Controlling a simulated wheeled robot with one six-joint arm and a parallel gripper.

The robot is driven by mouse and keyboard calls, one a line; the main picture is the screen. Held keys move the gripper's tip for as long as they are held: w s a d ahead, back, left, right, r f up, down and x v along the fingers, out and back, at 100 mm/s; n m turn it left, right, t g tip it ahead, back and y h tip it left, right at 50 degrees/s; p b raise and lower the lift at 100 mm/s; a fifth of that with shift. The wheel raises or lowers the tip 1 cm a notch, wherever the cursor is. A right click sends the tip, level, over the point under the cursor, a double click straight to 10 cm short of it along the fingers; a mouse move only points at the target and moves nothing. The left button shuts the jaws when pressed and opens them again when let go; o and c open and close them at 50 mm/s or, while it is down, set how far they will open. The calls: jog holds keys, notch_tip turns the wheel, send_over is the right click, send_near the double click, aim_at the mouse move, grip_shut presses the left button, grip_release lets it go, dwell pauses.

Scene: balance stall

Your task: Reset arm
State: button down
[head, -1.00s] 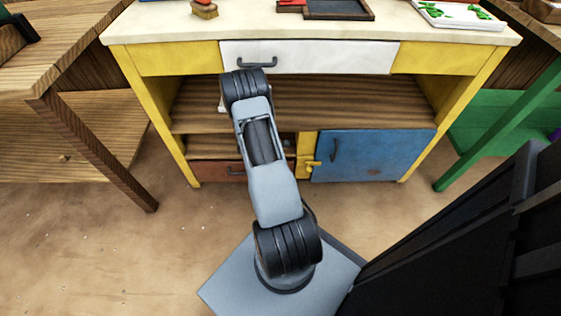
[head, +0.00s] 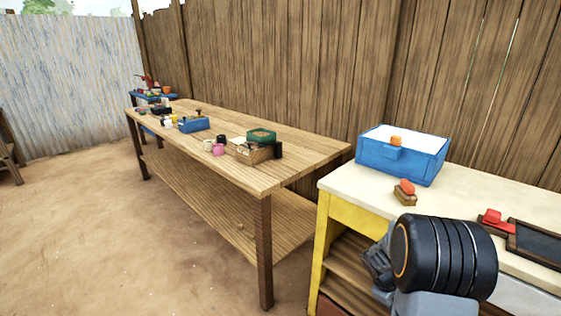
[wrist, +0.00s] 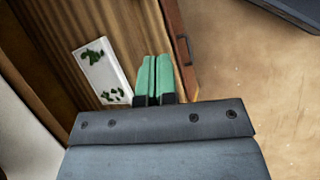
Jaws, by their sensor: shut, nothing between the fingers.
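My gripper (wrist: 153,80) shows in the wrist view with its two green fingers together and nothing between them. It is close to a brown wooden shelf surface (wrist: 62,25), beside a white panel (wrist: 90,60) with green leaf-like marks. I cannot tell whether the fingers touch anything. In the head view a black and grey part of my arm fills the lower right corner, in front of the yellow-framed counter. The fingers cannot be made out there.
The pale counter top (head: 454,204) holds a blue box (head: 390,166), a brush (head: 405,196) and a dark tray (head: 538,243). A long wooden table (head: 290,155) with several small items stands left. A reddish drawer front (wrist: 177,35) is right of the fingers. Open dirt floor lies left.

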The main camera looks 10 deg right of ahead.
jog(key=s+a+r+m+t+y+p, duration=0.1)
jog(key=a+r+p, duration=0.5)
jog(key=r, duration=0.6)
jog(key=s+a+r+m+t+y+p, duration=0.2)
jog(key=a+r+p, duration=0.4)
jog(key=r, duration=0.6)
jog(key=s+a+r+m+t+y+p, duration=0.2)
jog(key=s+a+r+p, duration=0.3)
jog(key=a+r, duration=0.4)
notch_tip(320, 180, up, 4)
jog(key=shift+a+f+t+p, duration=0.1)
jog(key=shift+a+t+p, duration=0.2)
jog(key=shift+t+p, duration=0.2)
